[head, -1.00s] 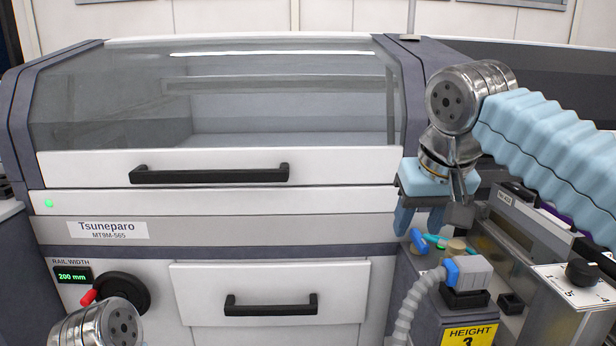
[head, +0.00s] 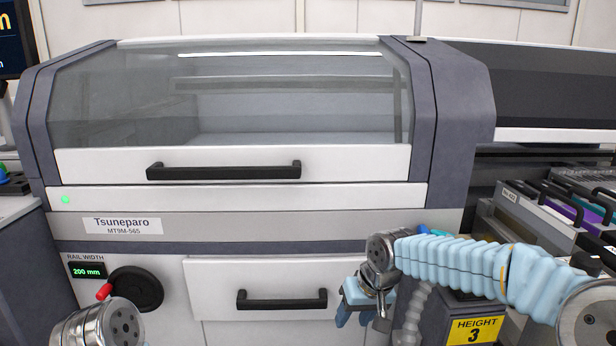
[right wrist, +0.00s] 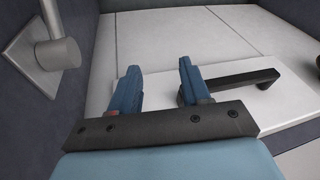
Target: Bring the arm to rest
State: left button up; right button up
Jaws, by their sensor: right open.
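My right arm, in a light blue ribbed sleeve (head: 455,265), reaches in from the right in the head view. Its gripper (head: 352,318) hangs low in front of the machine's lower drawer, right of the drawer handle. In the right wrist view the two blue fingers (right wrist: 157,85) stand apart with nothing between them. Behind them are a white panel and a black handle (right wrist: 235,84). A metal joint of my left arm (head: 98,325) shows at the bottom left of the head view; its gripper is out of the picture.
The Tsuneparo machine (head: 250,225) fills the middle, its clear hood closed, with an upper handle (head: 224,171) and a lower drawer handle (head: 282,299). A red-knobbed crank (head: 136,289) is at left. A HEIGHT 3 sign (head: 474,330) and feeder trolley (head: 520,215) stand at right.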

jog(key=s+a+f+g+y, duration=0.1)
jog(key=s+f, duration=0.1)
jog(key=f, duration=0.6)
jog(key=s+a+f, duration=0.1)
jog(key=s+f, duration=0.1)
jog(key=f, duration=0.6)
jog(key=s+d+f+m, duration=0.3)
jog(key=s+f+m, duration=0.1)
jog(key=s+f, duration=1.4)
jog(key=shift+s+f+g+y, duration=0.3)
jog(key=shift+s+f+g, duration=0.1)
jog(key=shift+s, duration=0.2)
